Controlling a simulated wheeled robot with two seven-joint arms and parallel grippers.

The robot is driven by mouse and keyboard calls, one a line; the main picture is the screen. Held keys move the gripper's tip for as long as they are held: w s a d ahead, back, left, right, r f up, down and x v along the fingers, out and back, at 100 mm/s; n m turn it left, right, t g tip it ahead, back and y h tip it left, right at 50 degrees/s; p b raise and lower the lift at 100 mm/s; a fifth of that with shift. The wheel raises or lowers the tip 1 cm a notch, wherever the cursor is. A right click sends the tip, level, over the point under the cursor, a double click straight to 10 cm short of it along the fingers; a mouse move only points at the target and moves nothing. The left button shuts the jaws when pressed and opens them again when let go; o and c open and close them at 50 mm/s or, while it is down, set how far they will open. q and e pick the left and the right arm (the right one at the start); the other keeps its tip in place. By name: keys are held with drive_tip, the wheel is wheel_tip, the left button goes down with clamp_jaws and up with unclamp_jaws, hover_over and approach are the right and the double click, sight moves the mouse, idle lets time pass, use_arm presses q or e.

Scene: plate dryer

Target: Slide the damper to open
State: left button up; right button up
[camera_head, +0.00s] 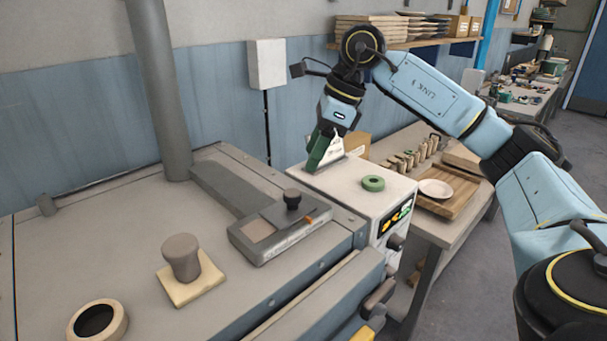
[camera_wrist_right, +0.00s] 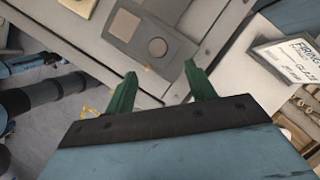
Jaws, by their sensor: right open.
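The damper (camera_head: 270,228) is a grey slide housing on the dryer top (camera_head: 120,225). Its sliding plate (camera_head: 272,216) carries a dark upright knob (camera_head: 292,199) toward the right end, with an orange mark beside it. A brownish square patch shows at the plate's left. In the wrist view the knob (camera_wrist_right: 158,47) and square patch (camera_wrist_right: 125,25) show beyond the fingers. My right gripper (camera_head: 318,160) has green fingers and hangs above the control box, right of and behind the knob. My left gripper is out of view.
A white control box (camera_head: 350,184) with a green ring (camera_head: 373,183) stands right of the damper. A small sign (camera_wrist_right: 285,60) is near my right gripper. A knobbed block (camera_head: 190,290) and round collar (camera_head: 97,321) sit at front left. A vertical pipe (camera_head: 160,90) rises behind.

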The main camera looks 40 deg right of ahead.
drive_tip(key=v, duration=0.4)
drive_tip(key=shift+r, duration=0.15)
idle(0.4)
